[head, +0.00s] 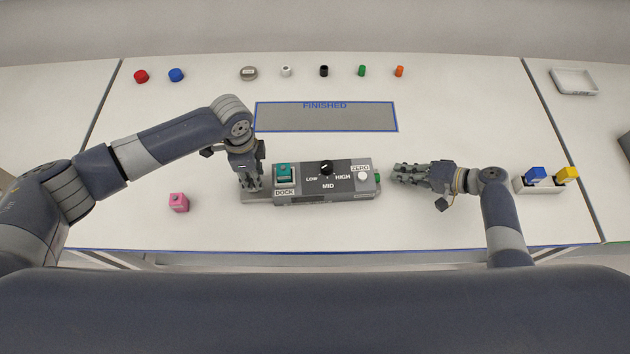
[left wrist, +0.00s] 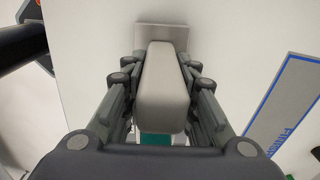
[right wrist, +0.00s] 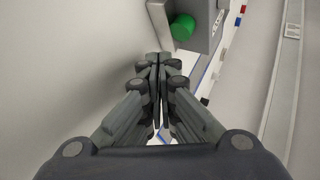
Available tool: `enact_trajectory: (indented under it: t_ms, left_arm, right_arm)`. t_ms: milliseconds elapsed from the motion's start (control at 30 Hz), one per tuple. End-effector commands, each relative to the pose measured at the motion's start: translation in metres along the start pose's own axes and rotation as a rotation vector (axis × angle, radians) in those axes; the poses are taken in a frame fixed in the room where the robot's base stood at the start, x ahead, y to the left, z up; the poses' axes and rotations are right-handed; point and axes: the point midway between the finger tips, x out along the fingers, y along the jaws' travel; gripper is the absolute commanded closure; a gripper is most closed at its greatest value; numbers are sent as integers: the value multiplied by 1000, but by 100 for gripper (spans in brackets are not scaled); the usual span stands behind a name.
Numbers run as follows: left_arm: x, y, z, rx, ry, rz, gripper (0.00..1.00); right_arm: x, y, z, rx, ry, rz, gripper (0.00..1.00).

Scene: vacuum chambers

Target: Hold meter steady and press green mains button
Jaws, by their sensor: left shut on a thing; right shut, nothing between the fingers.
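The grey meter (head: 324,183) lies on the table in the head view, with a black dial, a white ZERO button and a teal block in its DOCK. The green mains button (head: 377,177) sticks out of its right end; the right wrist view shows the button (right wrist: 183,27) up close, just beyond my fingertips. My left gripper (head: 252,187) is shut on the meter's light grey handle (left wrist: 163,88) at its left end. My right gripper (head: 399,174) is shut and empty, pointing at the button with a small gap between them.
A pink cube (head: 179,202) lies left of the meter. The FINISHED mat (head: 325,117) is bare behind it. Several small caps and knobs line the back. A white holder (head: 540,188) with blue and yellow blocks stands right of my right gripper.

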Motion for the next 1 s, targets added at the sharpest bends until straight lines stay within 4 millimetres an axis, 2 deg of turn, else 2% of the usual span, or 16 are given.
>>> enact_trajectory:
  t_ms: [33, 300, 1000]
  left_arm:
    - [6, 6, 0, 2, -3, 13, 100]
    - [6, 6, 0, 2, -3, 13, 100]
    - [6, 6, 1, 2, -4, 13, 100]
  right_arm:
    - [5, -2, 4, 0, -1, 0, 100]
    - [17, -10, 12, 0, 0, 1, 100]
    - [17, -11, 12, 0, 0, 1, 100]
